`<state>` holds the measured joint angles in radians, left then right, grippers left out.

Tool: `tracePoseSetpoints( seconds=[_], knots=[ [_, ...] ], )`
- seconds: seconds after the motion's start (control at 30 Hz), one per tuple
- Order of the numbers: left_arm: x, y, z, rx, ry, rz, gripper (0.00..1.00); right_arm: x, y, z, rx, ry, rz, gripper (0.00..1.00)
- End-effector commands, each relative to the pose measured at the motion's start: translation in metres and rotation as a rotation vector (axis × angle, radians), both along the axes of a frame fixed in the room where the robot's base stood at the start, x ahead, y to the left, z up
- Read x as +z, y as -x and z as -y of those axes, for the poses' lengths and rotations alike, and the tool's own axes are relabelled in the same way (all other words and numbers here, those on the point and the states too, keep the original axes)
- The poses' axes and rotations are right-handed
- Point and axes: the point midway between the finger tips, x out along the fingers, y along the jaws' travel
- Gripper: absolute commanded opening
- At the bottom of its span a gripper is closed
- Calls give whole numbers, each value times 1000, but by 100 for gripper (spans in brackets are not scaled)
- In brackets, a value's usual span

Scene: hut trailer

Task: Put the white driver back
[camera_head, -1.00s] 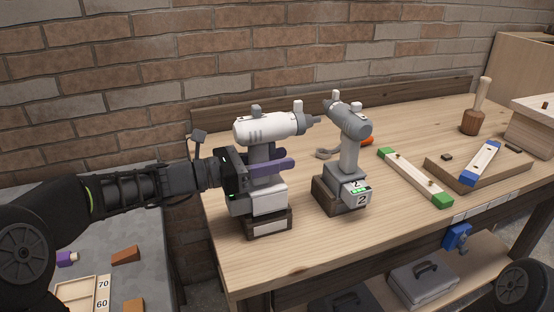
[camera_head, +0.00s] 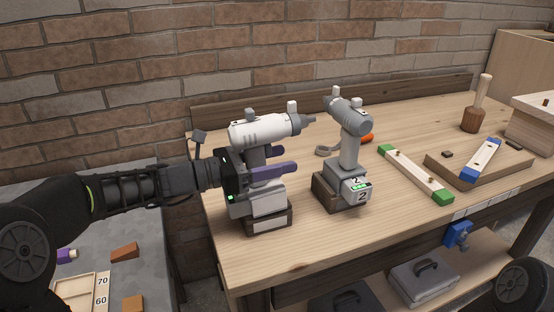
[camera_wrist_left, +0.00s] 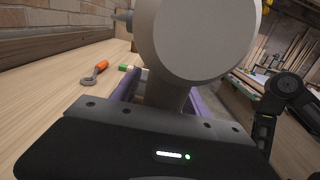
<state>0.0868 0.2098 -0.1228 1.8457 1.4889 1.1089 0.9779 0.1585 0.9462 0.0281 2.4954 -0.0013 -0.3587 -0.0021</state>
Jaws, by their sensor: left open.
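The white driver (camera_head: 262,126) has a white body, a grey chuck pointing right and a pale battery foot. Its foot is at a dark wooden holder (camera_head: 286,219) with a blank pale label, near the bench's left end; I cannot tell whether it is fully seated. My left gripper (camera_head: 279,170) is open, with its purple fingers on either side of the driver's handle. In the left wrist view, the driver's rounded back (camera_wrist_left: 200,38) fills the top middle and its handle runs down between the fingers. My right gripper is not in view.
A grey driver (camera_head: 350,117) stands close by on the right in a holder marked 2. Farther right are a green-ended bar (camera_head: 415,173), a blue-ended bar (camera_head: 480,160) on a wooden board and a mallet (camera_head: 475,112). The bench front (camera_head: 320,235) is clear.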

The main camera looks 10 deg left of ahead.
Motion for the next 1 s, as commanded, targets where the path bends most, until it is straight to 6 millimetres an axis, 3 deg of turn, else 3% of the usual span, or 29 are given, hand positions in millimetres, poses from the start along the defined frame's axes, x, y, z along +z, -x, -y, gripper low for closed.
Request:
tracePoseSetpoints(
  seconds=[0.2,0.7,1.0],
  knots=[
    [16,0,0,0,-1,2,53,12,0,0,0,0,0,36],
    [11,52,-84,4,-1,1,53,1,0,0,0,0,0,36],
    [12,65,-102,0,1,-1,53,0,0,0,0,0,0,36]
  ],
)
